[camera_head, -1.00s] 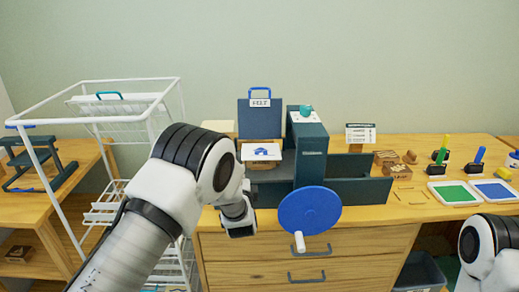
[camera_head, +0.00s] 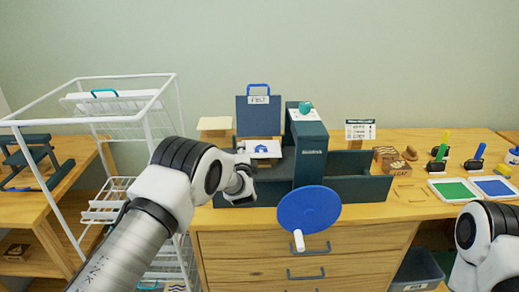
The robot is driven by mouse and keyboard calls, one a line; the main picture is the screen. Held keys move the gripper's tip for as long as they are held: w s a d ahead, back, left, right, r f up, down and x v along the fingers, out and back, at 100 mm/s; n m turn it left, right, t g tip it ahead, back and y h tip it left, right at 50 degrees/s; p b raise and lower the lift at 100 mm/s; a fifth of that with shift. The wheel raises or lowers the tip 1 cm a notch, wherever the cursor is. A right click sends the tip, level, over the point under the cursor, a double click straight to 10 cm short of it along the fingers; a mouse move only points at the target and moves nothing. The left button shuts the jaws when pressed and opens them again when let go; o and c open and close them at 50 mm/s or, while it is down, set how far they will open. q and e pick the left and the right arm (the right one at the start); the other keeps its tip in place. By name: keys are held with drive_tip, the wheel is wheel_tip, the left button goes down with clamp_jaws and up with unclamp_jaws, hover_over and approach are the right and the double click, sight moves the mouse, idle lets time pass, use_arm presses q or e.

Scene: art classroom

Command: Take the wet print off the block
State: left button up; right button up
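The print is a white sheet with a blue house shape (camera_head: 262,148), lying flat on the bed of the dark press (camera_head: 312,165), in front of the upright felt flap (camera_head: 258,118). The block under the sheet is mostly hidden. My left gripper (camera_head: 244,166) is at the sheet's left edge, close to it; I cannot tell whether it touches. Its fingers are small and partly hidden by the wrist, so their opening is unclear. My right arm shows at the lower right, but its gripper is out of view.
The press's blue wheel (camera_head: 309,209) sticks out in front. A white wire rack (camera_head: 148,120) stands at the left, close to my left arm. Ink pads (camera_head: 453,190), stamps and wooden blocks (camera_head: 397,168) lie on the bench at the right.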

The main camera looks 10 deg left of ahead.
use_arm(q)
clamp_jaws()
